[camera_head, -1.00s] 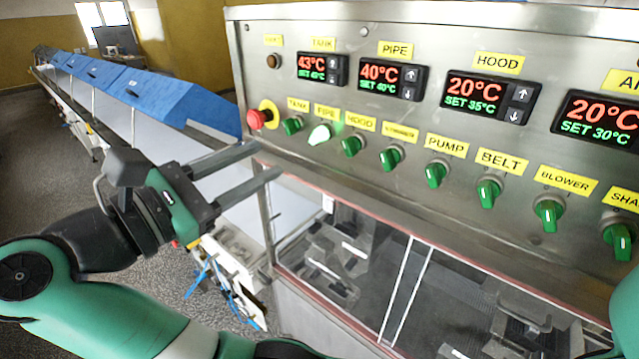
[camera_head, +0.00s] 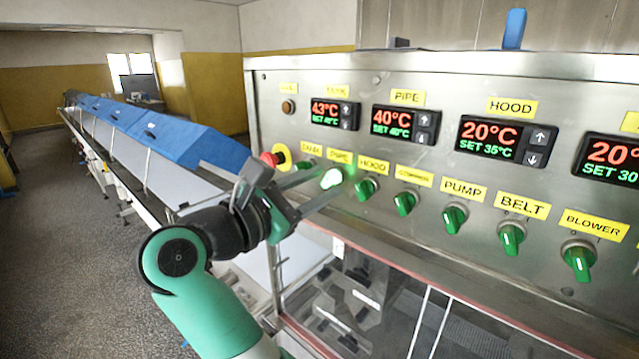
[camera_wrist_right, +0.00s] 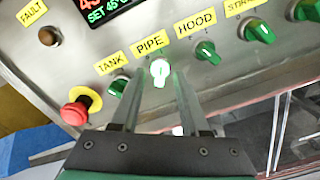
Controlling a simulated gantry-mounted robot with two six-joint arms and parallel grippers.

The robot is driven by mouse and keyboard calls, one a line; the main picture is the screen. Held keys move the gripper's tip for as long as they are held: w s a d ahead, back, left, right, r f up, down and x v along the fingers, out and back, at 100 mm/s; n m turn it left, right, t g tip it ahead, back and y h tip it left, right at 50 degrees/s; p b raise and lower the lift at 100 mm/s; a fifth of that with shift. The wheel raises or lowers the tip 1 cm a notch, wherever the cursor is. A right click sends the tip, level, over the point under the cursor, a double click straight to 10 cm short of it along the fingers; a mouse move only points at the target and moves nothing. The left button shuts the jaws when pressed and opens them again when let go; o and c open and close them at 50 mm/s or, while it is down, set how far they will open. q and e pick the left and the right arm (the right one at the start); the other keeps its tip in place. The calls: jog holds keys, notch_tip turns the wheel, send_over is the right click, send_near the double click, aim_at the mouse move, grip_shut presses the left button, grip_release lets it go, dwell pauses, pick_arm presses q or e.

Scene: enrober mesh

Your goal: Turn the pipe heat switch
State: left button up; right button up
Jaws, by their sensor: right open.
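The pipe heat switch (camera_head: 331,178) is a knob glowing bright green-white under the yellow PIPE label (camera_head: 339,157). In the right wrist view the lit knob (camera_wrist_right: 159,72) stands roughly upright. My right gripper (camera_head: 333,183) is open, its two long grey fingers pointing at the panel. In the right wrist view the fingers (camera_wrist_right: 160,80) lie either side of the PIPE knob, apart from each other; whether they touch it I cannot tell. The PIPE display (camera_head: 405,122) reads 40°C, set 40°C. My left gripper is not in view.
The TANK knob (camera_wrist_right: 118,87) is close left of the fingers, and the HOOD knob (camera_head: 366,189) close right. A red emergency button (camera_wrist_right: 75,112) is further left. More green knobs run right along the panel. The blue-covered conveyor (camera_head: 165,138) extends behind left.

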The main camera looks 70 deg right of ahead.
jog(key=shift+d, duration=0.2)
grip_shut()
jog(key=shift+n, duration=0.4)
jog(key=n+p, duration=0.2)
jog(key=n, duration=0.3)
jog(key=shift+s+r+n+p, duration=0.1)
jog(key=shift+n+p, duration=0.2)
jog(key=shift+p, duration=0.1)
jog(key=n+p, duration=0.2)
jog(key=n, duration=0.3)
jog(key=shift+n, duration=0.4)
grip_release()
